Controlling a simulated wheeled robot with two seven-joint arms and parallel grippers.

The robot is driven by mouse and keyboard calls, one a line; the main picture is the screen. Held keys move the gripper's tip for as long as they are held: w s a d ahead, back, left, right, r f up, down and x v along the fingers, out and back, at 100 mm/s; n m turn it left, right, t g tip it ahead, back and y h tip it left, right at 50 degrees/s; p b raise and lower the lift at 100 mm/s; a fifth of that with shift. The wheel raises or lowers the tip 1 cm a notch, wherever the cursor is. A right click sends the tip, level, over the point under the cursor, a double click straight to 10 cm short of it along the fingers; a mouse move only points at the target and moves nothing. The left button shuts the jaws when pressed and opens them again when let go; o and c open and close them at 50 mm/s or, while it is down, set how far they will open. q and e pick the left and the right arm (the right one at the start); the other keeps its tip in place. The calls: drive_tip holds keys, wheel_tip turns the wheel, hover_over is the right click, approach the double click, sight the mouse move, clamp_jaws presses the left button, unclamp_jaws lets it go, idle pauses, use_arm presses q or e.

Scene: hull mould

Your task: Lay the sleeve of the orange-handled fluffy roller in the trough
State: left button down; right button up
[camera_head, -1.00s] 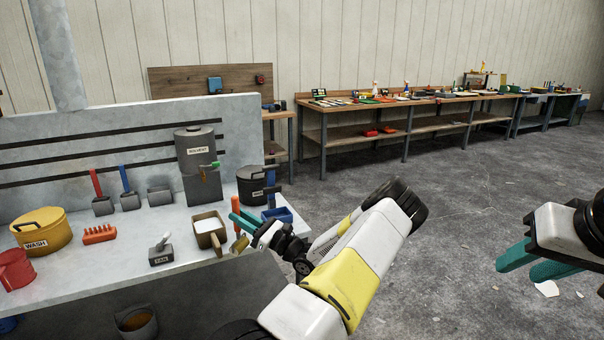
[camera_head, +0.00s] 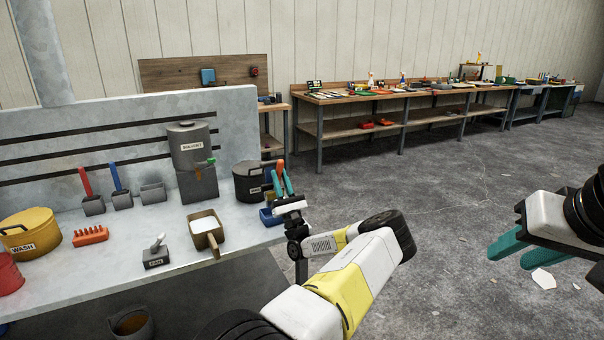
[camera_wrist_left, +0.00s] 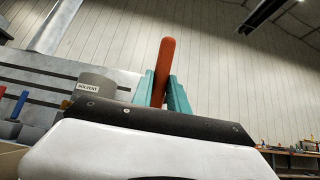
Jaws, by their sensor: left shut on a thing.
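My left gripper (camera_head: 282,184) is shut on the orange handle (camera_head: 281,166) of the roller, at the bench's right end. The handle also stands up between the teal fingers in the left wrist view (camera_wrist_left: 163,70). The roller's fluffy sleeve is hidden in both views. A small blue open tray (camera_head: 268,219) sits just left of and partly behind this gripper; I cannot tell whether it is the trough or whether the roller touches it. My right gripper (camera_head: 526,253) is open and empty over the floor at the right.
The bench (camera_head: 110,270) carries a tan pan of white material (camera_head: 206,230), a FAN block (camera_head: 156,257), an orange rack (camera_head: 90,236), a yellow WASH pot (camera_head: 31,233) and a black lidded pot (camera_head: 247,182). The SOLVENT drum (camera_head: 190,147) stands behind. Open floor lies right.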

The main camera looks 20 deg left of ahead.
use_arm(q)
wheel_tip(320, 180, down, 7)
drive_tip(key=shift+f, duration=0.15)
idle(0.5)
idle(0.4)
